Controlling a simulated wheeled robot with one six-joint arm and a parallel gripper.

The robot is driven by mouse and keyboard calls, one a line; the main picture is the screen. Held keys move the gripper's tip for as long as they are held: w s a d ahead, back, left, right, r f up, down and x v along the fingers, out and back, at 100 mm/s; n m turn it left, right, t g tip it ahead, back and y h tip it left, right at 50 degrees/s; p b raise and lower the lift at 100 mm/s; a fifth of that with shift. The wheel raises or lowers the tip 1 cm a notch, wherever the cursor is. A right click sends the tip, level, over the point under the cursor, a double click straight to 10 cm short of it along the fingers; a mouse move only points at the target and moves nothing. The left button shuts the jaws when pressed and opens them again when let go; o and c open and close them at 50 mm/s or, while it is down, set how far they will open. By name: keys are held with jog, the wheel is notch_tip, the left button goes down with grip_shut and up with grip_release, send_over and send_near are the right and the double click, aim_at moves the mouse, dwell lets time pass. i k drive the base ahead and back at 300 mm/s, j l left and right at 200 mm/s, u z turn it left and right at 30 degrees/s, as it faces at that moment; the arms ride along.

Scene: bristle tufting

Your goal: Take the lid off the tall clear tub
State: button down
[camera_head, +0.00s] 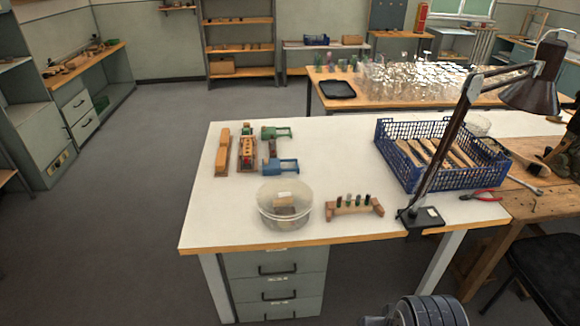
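A clear round tub (285,220) stands upright near the front edge of the white table, left of the lamp base. Brownish things show inside it through the wall. Its top looks pale and see-through, with a small white patch; I cannot tell whether a lid lies on it. A second clear round container (478,124) is partly hidden behind the blue crate at the back right. I cannot tell which of the two is taller. My gripper's fingers are not in view; only a dark ribbed part of my arm shows at the bottom edge, apart from the table.
A wooden rack with dark pegs (354,207) stands right of the tub. A lamp (421,216) rises beside it, its arm crossing before a blue crate (395,160) of wooden pieces. Wooden blocks and green and blue clamps (282,165) lie behind. The table's left front is clear.

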aim_at(279, 198)
jog(key=i+j+z, duration=0.1)
jog(key=i+j, duration=1.15)
